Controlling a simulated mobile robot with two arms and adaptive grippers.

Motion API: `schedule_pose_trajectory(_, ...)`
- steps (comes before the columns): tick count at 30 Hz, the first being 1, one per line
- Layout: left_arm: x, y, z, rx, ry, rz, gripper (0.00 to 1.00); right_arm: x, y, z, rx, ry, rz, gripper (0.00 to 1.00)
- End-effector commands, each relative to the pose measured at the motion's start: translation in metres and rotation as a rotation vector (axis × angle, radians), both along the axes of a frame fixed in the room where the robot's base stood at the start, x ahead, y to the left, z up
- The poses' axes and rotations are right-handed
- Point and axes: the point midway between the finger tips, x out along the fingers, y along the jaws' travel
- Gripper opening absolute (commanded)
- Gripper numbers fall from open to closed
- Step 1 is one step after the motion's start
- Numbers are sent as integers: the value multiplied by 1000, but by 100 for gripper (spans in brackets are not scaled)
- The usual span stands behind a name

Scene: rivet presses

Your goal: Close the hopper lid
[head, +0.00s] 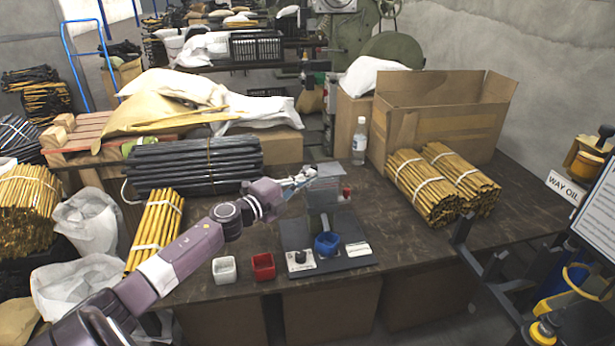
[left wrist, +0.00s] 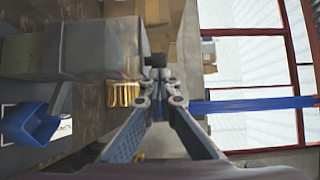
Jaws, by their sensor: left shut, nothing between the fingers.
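The rivet press (head: 322,222) stands on the dark table, with a grey box-shaped hopper (head: 326,186) at its top. The hopper also fills the upper left of the left wrist view (left wrist: 75,50), which is turned sideways. My left gripper (head: 306,177) is shut and empty at the hopper's upper left side. In the left wrist view its fingertips (left wrist: 160,88) meet close to a small dark knob (left wrist: 157,61); I cannot tell whether they touch it. The lid's edges are not clear, so its angle cannot be told. My right gripper is not in view.
A blue cup (head: 327,244) sits low on the press front. A white bin (head: 224,269) and a red bin (head: 263,266) stand to the left. Dark rods (head: 195,165) lie behind my arm. A bottle (head: 360,141) and yellow rod bundles (head: 425,187) are at right.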

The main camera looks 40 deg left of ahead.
Motion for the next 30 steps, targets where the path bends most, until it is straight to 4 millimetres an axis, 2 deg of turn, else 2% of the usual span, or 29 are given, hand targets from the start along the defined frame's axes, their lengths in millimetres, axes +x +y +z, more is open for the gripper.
schedule_pose_trajectory(13, 3, 3, 0, 0, 0, 0, 0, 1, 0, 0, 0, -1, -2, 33)
schedule_pose_trajectory(20, 11, 19, -1, 1, -1, 1, 0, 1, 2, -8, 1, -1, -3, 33)
schedule_pose_trajectory(30, 10, 18, 0, 0, 0, -1, 0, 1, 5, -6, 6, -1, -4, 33)
